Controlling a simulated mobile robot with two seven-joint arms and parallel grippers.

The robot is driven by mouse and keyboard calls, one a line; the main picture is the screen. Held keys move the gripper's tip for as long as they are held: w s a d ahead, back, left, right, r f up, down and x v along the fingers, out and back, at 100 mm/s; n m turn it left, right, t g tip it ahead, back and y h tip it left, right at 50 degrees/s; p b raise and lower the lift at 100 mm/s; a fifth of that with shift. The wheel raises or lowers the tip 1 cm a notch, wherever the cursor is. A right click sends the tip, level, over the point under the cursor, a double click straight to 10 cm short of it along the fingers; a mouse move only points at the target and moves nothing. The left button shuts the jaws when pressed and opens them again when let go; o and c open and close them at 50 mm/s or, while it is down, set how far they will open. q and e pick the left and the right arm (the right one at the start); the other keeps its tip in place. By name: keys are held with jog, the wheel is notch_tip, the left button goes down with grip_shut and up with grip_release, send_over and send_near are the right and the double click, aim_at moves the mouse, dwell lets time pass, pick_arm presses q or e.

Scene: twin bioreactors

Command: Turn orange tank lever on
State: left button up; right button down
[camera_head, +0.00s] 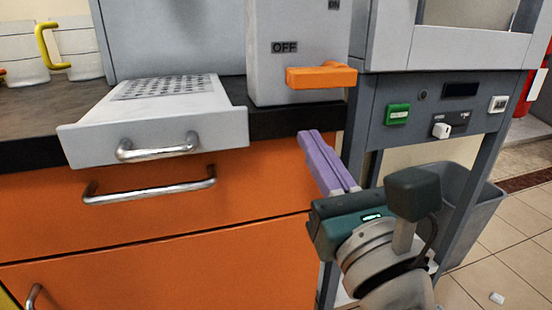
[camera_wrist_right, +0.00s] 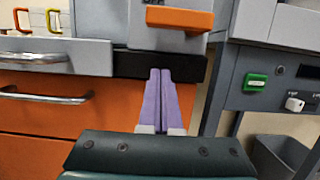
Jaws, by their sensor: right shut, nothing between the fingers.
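The orange lever (camera_head: 321,76) sticks out from the front of a grey tank housing (camera_head: 300,40), beside the OFF label, with an ON label higher up at the frame's top edge. The lever also shows in the right wrist view (camera_wrist_right: 180,18), ahead of the fingers. My right gripper (camera_head: 312,136) has purple fingers, shut and empty, just below the lever and apart from it. The fingers also show side by side in the right wrist view (camera_wrist_right: 160,75). My left gripper is not in view.
A grey drawer tray (camera_head: 80,137) with a metal handle juts out at left above orange cabinet drawers (camera_head: 240,190). A grey panel with a green button (camera_head: 397,114) and white knob (camera_head: 441,130) stands at right. A grey bin (camera_head: 470,190) stands below it.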

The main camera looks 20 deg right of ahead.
jog(key=r+p, duration=0.1)
jog(key=w+r+p, duration=0.1)
jog(key=r, duration=0.1)
jog(key=shift+w+r, duration=0.1)
jog(key=shift+r, duration=0.55)
